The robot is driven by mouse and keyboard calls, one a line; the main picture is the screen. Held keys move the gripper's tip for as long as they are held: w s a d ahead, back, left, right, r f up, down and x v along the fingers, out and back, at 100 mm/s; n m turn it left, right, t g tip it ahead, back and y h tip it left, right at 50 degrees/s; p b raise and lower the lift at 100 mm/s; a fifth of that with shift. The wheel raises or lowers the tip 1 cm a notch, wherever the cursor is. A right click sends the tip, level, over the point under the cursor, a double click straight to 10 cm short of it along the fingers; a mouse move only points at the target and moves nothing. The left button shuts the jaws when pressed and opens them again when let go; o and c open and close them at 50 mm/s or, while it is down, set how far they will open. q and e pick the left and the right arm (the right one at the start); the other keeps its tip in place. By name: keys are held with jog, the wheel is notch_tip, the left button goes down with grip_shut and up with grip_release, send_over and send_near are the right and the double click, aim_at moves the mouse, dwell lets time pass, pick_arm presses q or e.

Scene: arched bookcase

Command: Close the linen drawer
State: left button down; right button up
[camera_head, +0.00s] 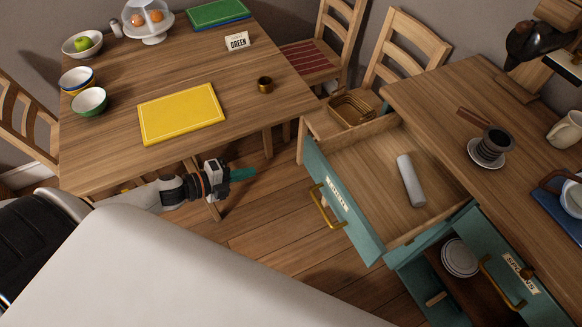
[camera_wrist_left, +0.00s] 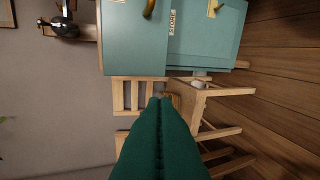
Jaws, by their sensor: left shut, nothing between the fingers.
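The linen drawer (camera_head: 365,155) stands pulled out from the teal cabinet under the right-hand worktop in the head view. Its teal front (camera_head: 352,222) carries a small label and a brass handle (camera_head: 325,207). A pale grey roll (camera_head: 411,180) lies inside it. My left gripper (camera_head: 254,172) is shut and empty, to the left of the drawer front and clear of it. Its green fingers (camera_wrist_left: 160,140) lie together in the left wrist view, pointing toward chairs, with teal cabinet fronts (camera_wrist_left: 135,40) above. My right gripper is not in view.
A wooden table (camera_head: 110,160) with a yellow board (camera_head: 181,113) is beside my left arm. A chair (camera_head: 410,50) and basket (camera_head: 352,106) are beyond the drawer. Another labelled front (camera_head: 500,262) and stacked plates (camera_head: 459,257) are lower right. Floor between gripper and drawer is clear.

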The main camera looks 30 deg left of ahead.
pick_arm(q)
jog(key=d+r+m, duration=0.1)
jog(key=h+p, duration=0.1)
jog(key=p, duration=0.1)
send_near(306, 158)
jog(key=x, duration=0.6)
jog(key=shift+w+d+f, duration=0.1)
jog(key=shift+w+d, duration=0.05)
jog(key=shift+w, duration=0.15)
jog(key=shift+w+d, duration=0.1)
